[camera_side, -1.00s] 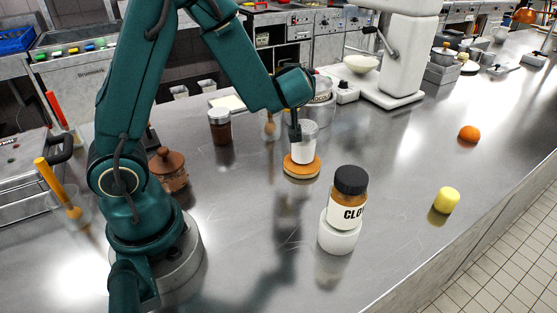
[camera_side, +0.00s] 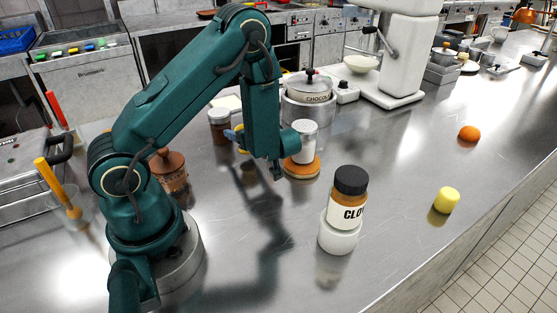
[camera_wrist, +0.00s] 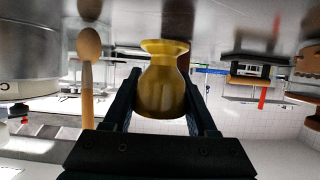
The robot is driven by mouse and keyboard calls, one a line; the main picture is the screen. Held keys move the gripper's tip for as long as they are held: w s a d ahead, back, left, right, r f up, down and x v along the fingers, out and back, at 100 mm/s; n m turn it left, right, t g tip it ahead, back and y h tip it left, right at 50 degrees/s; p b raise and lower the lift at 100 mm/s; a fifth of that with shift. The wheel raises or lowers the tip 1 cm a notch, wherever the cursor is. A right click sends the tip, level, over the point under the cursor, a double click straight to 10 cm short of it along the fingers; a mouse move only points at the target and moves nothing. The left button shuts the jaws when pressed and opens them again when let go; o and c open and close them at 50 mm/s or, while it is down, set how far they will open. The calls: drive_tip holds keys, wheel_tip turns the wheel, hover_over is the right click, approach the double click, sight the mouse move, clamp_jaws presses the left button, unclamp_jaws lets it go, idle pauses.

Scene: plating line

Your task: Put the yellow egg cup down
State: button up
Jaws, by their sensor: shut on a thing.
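The yellow egg cup (camera_wrist: 162,90) is between the two dark fingers of my gripper (camera_wrist: 162,80) in the wrist view, and the fingers are shut on it. That view is upside down, with the steel counter at the top. The cup's bowl points away from the counter and its flared foot faces the counter, with a reflection beside the foot. I cannot tell whether the foot touches. In the side view only a small yellow part of the cup (camera_side: 243,141) shows left of my arm, which hides most of the gripper.
A brown jar (camera_side: 219,127) stands near the cup. A wooden spoon (camera_wrist: 88,65) shows in the wrist view.

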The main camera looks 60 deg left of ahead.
drive_tip(key=shift+f, duration=1.2)
drive_tip(key=shift+f, duration=0.1)
drive_tip(key=o, duration=1.4)
drive_tip(key=shift+c, duration=0.2)
drive_tip(key=shift+d+r, duration=0.15)
drive_tip(key=shift+r, duration=0.05)
drive_tip(key=shift+v, duration=3.55)
